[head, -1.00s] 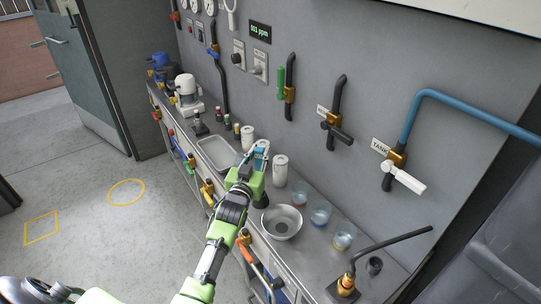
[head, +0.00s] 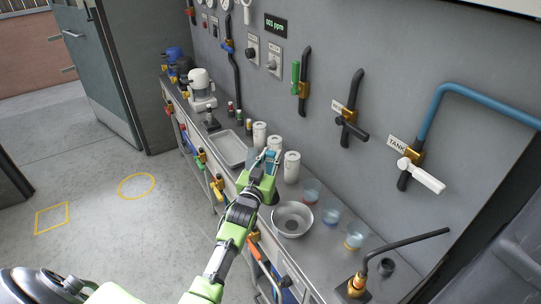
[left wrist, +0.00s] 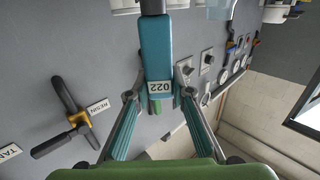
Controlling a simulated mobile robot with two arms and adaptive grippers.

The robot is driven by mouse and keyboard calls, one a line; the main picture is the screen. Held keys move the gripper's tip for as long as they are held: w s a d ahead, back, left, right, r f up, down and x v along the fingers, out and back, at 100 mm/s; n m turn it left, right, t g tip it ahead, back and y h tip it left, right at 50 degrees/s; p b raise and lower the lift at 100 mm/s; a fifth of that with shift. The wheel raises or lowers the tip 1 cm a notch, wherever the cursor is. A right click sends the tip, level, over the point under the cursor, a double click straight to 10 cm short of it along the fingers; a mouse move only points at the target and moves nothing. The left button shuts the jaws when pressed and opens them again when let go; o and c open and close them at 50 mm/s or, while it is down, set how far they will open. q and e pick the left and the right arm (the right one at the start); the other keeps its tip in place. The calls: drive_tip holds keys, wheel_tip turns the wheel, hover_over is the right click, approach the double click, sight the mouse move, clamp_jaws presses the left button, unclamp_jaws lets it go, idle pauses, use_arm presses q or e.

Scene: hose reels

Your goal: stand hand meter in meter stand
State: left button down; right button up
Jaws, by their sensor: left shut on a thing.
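The hand meter is a teal, bar-shaped device whose display reads 022 in the left wrist view (left wrist: 157,48). In the head view its small blue part (head: 268,157) shows at the tip of my left gripper (head: 265,170). That gripper is shut on the meter, above the counter near the white canisters; its teal fingers show on both sides in the wrist view. A small dark open cup (head: 387,266) on the right of the counter may be the meter stand; I cannot tell for sure. My right gripper is not in view.
A metal bowl (head: 292,219) and several glasses, one of them (head: 331,215), stand right of the gripper. White canisters (head: 292,167) stand behind it, a metal tray (head: 230,149) to the left. A black bent pipe (head: 400,245) rises beside the dark cup.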

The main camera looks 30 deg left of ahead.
sight(269, 170)
use_arm(q)
drive_tip(key=shift+f+b, duration=0.9)
drive_tip(key=shift+f, duration=0.65)
drive_tip(key=shift+f+b, duration=0.5)
drive_tip(key=shift+f, duration=0.2)
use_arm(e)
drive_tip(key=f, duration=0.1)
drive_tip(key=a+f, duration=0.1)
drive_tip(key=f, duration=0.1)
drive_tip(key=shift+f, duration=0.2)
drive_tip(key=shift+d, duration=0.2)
use_arm(q)
drive_tip(key=c, duration=1.7)
unclamp_jaws()
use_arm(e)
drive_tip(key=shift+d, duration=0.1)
use_arm(q)
drive_tip(key=shift+f, duration=0.1)
drive_tip(key=shift+s, duration=0.1)
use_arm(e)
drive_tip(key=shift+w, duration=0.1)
use_arm(q)
drive_tip(key=s, duration=0.4)
drive_tip(key=s+d, duration=0.1)
drive_tip(key=s, duration=0.2)
drive_tip(key=s+d, duration=0.1)
drive_tip(key=s, duration=0.3)
drive_tip(key=shift+s+d, duration=0.1)
drive_tip(key=shift+s, duration=0.2)
